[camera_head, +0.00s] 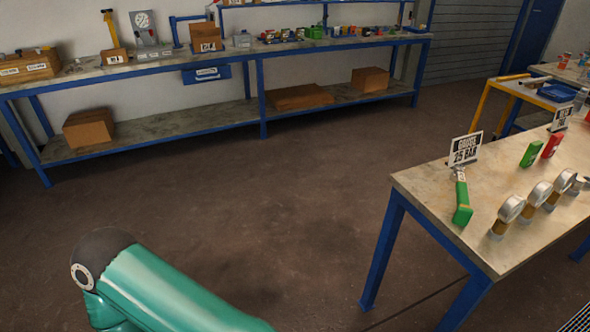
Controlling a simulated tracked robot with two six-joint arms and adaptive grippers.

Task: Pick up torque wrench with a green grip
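The torque wrench with a green grip (462,202) lies on the near table (430,188) at the right, close to the table's left edge. Its metal head end lies just below a white sign (465,148) reading "GOODS", and its green grip points toward the front. A teal arm link of mine crosses the bottom left of the view. Neither of my grippers shows in this view, and nothing touches the wrench.
Several round gauges (508,213) stand right of the wrench. A green box (530,154) and a red box (552,144) stand behind them. A long blue-framed bench (160,76) with cardboard boxes (88,128) runs along the back wall. The middle floor is clear.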

